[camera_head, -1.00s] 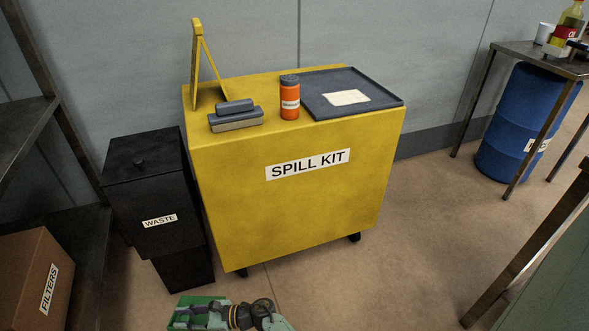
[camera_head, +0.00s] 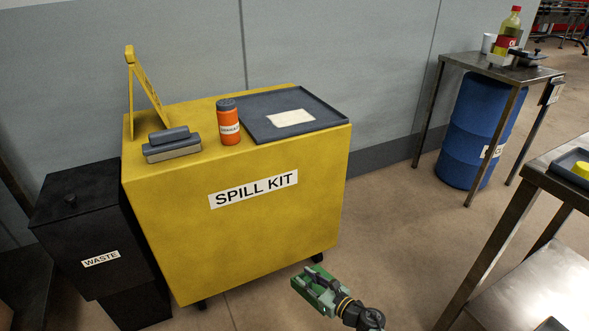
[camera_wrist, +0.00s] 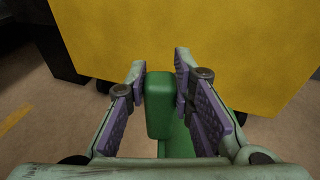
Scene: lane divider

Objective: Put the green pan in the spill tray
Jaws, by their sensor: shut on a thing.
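The green pan (camera_head: 310,285) is held at the end of my arm, low in front of the yellow spill kit cabinet. In the wrist view the green pan (camera_wrist: 160,105) sits between the purple finger pads of my gripper (camera_wrist: 162,85); the fingers hide part of it. My gripper (camera_head: 325,291) is shut on it in the head view. The spill tray (camera_head: 335,117) is a dark grey shallow tray on the right part of the cabinet top, with a pale label sheet (camera_head: 290,118) lying in it. The pan is apart from the tray, well below it.
On the yellow cabinet (camera_head: 240,240) an orange canister (camera_head: 229,127) stands at the tray's left. A grey block-like item (camera_head: 172,150) and a yellow folding sign (camera_head: 131,90) are further left. A black waste bin (camera_head: 90,225) stands left; a metal table (camera_head: 500,230) is at right.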

